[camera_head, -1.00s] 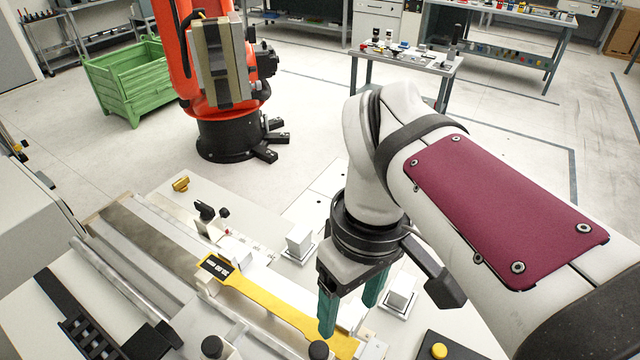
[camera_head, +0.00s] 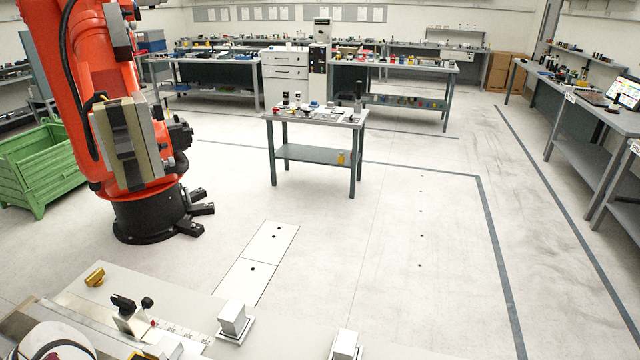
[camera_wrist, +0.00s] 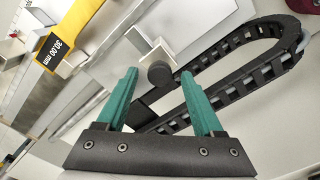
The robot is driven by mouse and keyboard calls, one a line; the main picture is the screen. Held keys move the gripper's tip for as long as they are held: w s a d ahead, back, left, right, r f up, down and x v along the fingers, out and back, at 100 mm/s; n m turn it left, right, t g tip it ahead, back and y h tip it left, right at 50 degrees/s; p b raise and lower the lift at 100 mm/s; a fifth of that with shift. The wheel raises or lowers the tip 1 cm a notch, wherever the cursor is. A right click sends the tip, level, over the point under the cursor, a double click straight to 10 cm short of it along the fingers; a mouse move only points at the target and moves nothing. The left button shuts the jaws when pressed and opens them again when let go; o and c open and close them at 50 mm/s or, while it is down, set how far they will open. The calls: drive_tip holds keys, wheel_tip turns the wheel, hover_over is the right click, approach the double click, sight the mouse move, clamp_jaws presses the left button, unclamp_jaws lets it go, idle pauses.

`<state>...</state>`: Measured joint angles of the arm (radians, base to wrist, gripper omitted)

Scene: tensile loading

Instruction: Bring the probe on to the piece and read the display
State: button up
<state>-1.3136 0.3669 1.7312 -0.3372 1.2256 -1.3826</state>
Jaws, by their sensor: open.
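My gripper (camera_wrist: 158,75) shows in the wrist view with two green fingers apart and nothing between them in their grip. A yellow piece (camera_wrist: 84,18) lies at the upper left of the wrist view, away from the fingers. A black display (camera_wrist: 53,56) with a yellow edge sits at its end; its white figures look like 30.00 mm, turned nearly upside down. A grey round knob (camera_wrist: 159,73) on a white block shows beyond and between the fingertips, its distance unclear. I cannot tell which part is the probe. The head view does not show my gripper.
A black cable chain (camera_wrist: 235,50) curves behind the right finger. In the head view, the bench (camera_head: 185,300) carries white blocks (camera_head: 234,319) and a small black clamp (camera_head: 130,313). An orange robot (camera_head: 140,180) stands beyond; open floor lies to the right.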

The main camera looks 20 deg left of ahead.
drive_tip(key=shift+f, duration=0.3)
drive_tip(key=shift+c, duration=0.3)
clamp_jaws()
drive_tip(key=w, duration=0.7)
drive_tip(key=shift+w, duration=0.15)
drive_tip(key=shift+o, duration=0.3)
unclamp_jaws()
drive_tip(key=shift+r, duration=0.1)
